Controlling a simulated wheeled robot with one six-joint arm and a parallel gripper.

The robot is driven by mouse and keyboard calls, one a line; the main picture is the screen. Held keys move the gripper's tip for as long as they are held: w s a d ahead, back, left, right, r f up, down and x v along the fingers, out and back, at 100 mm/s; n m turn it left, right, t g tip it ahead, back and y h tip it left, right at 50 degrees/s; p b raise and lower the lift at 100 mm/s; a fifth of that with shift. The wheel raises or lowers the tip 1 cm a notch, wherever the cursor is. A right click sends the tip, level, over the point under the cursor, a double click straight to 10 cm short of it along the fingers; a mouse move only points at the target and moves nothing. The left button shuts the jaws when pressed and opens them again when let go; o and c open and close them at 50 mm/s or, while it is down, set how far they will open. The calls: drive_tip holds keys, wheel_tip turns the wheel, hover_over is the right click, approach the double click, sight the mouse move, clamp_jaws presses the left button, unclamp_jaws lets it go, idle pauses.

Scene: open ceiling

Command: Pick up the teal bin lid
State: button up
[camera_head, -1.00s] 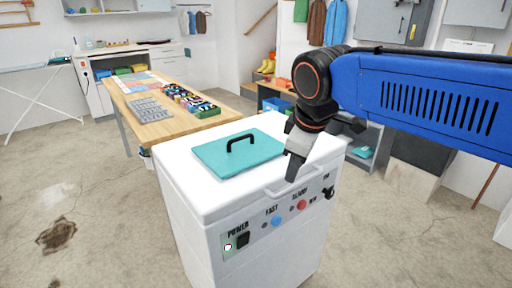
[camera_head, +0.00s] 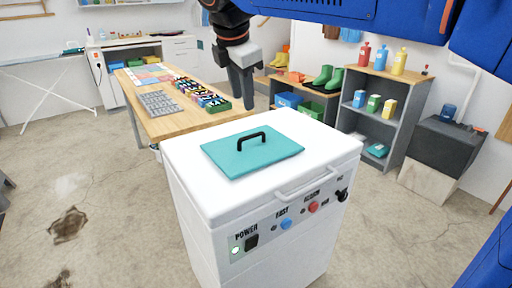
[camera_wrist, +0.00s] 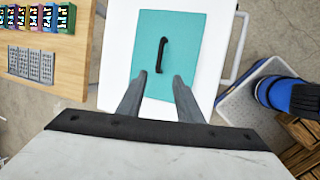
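The teal bin lid (camera_head: 226,153) is a flat rectangular panel with a black arched handle (camera_head: 251,138). It lies flat on top of the white machine (camera_head: 190,176). My gripper (camera_head: 245,100) hangs above and behind the lid in the head view, apart from it and pointing down. In the wrist view, the lid (camera_wrist: 180,30) is ahead of the fingers, with its black handle (camera_wrist: 161,55) beyond the gap between the fingertips (camera_wrist: 155,79). The two fingers are spread apart with nothing between them.
A wooden table (camera_head: 180,124) with trays stands behind left of the machine. A grey shelf (camera_head: 398,118) with bottles stands at right, beside a dark box (camera_head: 440,146). The machine's front has a white bar handle (camera_head: 308,183) and knobs. Open concrete floor lies at left.

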hover_over(251, 136)
drive_tip(key=s, duration=0.3)
drive_tip(key=f, duration=0.6)
drive_tip(key=a+f, duration=0.1)
drive_tip(key=f, duration=0.3)
drive_tip(key=shift+w, duration=0.15)
drive_tip(key=shift+w+d+x, duration=0.1)
drive_tip(key=shift+d+x, duration=0.05)
drive_tip(key=shift+x, duration=1.15)
drive_tip(key=shift+w+d+x, duration=0.15)
drive_tip(key=shift+d+x, duration=0.05)
drive_tip(key=shift+x, duration=1.1)
drive_tip(key=shift+r, duration=0.1)
clamp_jaws()
